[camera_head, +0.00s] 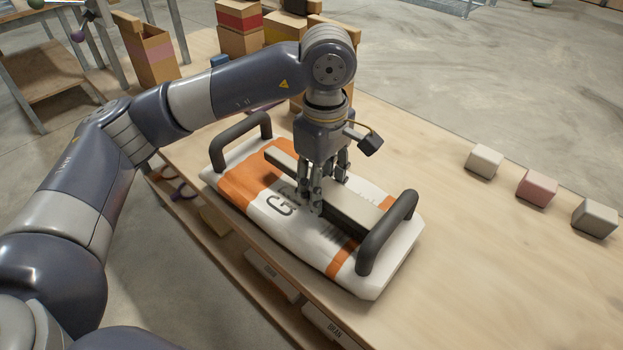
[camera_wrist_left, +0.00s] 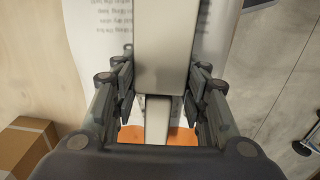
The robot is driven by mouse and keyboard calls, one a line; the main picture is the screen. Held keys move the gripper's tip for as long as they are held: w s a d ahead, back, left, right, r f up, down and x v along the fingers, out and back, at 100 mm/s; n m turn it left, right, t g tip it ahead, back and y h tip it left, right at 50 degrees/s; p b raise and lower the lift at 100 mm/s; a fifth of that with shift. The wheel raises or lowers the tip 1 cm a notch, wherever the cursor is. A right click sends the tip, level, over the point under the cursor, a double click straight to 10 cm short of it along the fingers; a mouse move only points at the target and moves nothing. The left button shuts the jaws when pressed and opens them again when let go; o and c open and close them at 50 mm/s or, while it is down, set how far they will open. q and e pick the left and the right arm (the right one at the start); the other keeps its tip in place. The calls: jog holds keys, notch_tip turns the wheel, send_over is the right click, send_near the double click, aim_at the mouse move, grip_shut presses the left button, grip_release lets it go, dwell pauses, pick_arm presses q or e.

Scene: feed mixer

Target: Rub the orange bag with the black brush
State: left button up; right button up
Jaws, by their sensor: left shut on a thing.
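A white and orange bag (camera_head: 262,187) with printed lettering lies flat on the wooden table. Its white printed side (camera_wrist_left: 100,40) also shows in the wrist view. My left gripper (camera_head: 325,190) points down over the middle of the bag, with its fingers shut on a long pale bar (camera_head: 358,209). In the wrist view the bar (camera_wrist_left: 165,65) runs between the fingers. The bar lies along the bag; I cannot tell how firmly it touches it. My right gripper is not in view.
Two black arched handles (camera_head: 238,140) (camera_head: 387,236) stand at the bag's ends; I cannot tell what bears them. Three small blocks (camera_head: 484,161) (camera_head: 536,188) (camera_head: 595,218) sit at right. Cardboard boxes (camera_head: 240,27) stand at the back. The table's front right (camera_head: 490,280) is clear.

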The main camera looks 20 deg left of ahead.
aim_at(364, 209)
pick_arm(q)
jog(key=shift+s+d+b, duration=0.25)
jog(key=shift+s+d, duration=0.2)
jog(key=shift+d, duration=0.9)
jog(key=shift+s+d+b, duration=0.2)
jog(key=shift+s+d, duration=0.3)
jog(key=shift+d, duration=0.85)
jog(key=shift+s+d+b, duration=0.25)
jog(key=shift+s+d, duration=0.2)
jog(key=shift+d, duration=0.9)
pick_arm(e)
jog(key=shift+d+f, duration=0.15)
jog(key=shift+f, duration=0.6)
pick_arm(q)
jog(key=shift+w+a+r+p, duration=0.15)
jog(key=shift+r+p, duration=0.6)
jog(key=shift+r, duration=0.85)
jog(key=shift+w+d+r+p, duration=0.15)
jog(key=shift+r+p, duration=0.55)
jog(key=shift+r, duration=0.9)
jog(key=shift+c, duration=0.9)
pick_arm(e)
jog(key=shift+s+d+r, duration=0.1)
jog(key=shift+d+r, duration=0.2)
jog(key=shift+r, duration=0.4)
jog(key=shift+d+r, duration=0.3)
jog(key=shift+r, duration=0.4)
pick_arm(q)
jog(key=shift+a+r, duration=0.1)
